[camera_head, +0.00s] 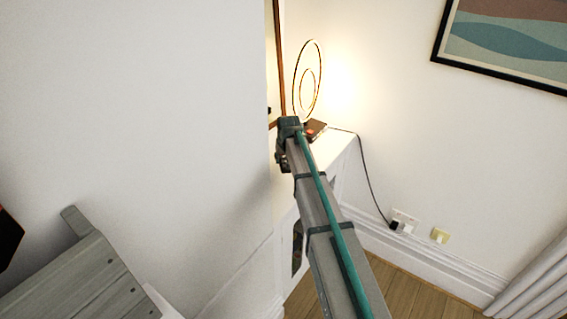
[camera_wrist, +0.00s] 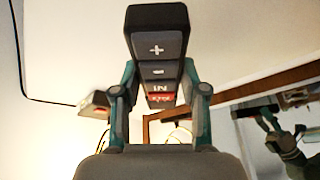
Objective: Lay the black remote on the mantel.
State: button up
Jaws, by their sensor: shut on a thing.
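My gripper (camera_wrist: 163,88) is shut on the black remote (camera_wrist: 157,45) in the wrist view, with one finger on each side of it. Its grey plus and minus keys and a red key face the camera. In the head view my gripper (camera_head: 289,124) is at the far end of my arm, by a white-topped unit (camera_head: 338,146); the remote cannot be made out clearly there. I cannot tell whether this white top is the mantel, nor whether the remote touches anything.
A glowing ring lamp (camera_head: 307,80) stands on the white top, with a small dark object with red on it (camera_head: 316,129) nearby. A framed mirror (camera_wrist: 290,125) reflects my arm. A black cable (camera_head: 372,185) hangs to a wall socket. A grey wooden piece (camera_head: 75,285) is lower left.

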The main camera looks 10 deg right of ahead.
aim_at(284, 164)
jog(key=shift+w+f, duration=0.3)
jog(key=f, duration=0.1)
jog(key=f+p, duration=0.2)
jog(key=shift+w+f, duration=0.15)
jog(key=shift+w, duration=0.1)
jog(key=shift+f, duration=0.2)
jog(key=shift+f, duration=0.15)
jog(key=o, duration=1.2)
